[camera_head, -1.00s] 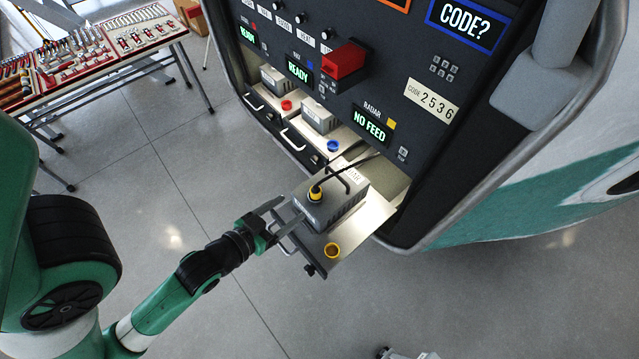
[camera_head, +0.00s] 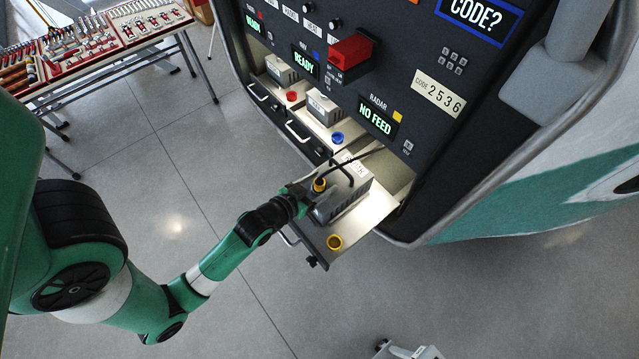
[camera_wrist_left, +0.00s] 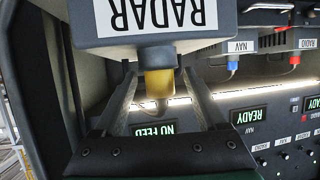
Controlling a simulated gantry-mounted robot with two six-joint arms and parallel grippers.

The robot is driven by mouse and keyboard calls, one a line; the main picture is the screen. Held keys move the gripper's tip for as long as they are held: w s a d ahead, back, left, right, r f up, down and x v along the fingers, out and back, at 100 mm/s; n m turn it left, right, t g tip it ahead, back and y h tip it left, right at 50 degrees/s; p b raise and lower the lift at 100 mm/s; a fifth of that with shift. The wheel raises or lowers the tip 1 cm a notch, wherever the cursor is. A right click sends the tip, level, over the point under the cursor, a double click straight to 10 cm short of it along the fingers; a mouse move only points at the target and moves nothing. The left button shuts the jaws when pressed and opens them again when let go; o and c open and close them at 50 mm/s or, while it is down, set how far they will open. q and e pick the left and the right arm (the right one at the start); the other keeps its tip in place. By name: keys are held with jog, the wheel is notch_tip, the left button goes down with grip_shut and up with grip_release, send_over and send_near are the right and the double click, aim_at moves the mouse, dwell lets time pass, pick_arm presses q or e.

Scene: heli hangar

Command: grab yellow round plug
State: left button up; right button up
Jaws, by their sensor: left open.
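The yellow round plug (camera_head: 319,185) sits at the near end of the grey radar box, with a black cable rising from it. In the left wrist view the plug (camera_wrist_left: 158,84) hangs below the box labelled RADAR (camera_wrist_left: 150,18), which appears upside down. My left gripper (camera_head: 304,190) is at the plug. In the left wrist view its two fingers (camera_wrist_left: 158,95) are open, one on each side of the plug, with gaps visible. In the head view the fingers are partly hidden by the box and plug.
The panel (camera_head: 400,70) rises behind. Open floor lies in front.

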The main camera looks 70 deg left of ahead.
pick_arm(q)
grip_shut()
dwell(0.3)
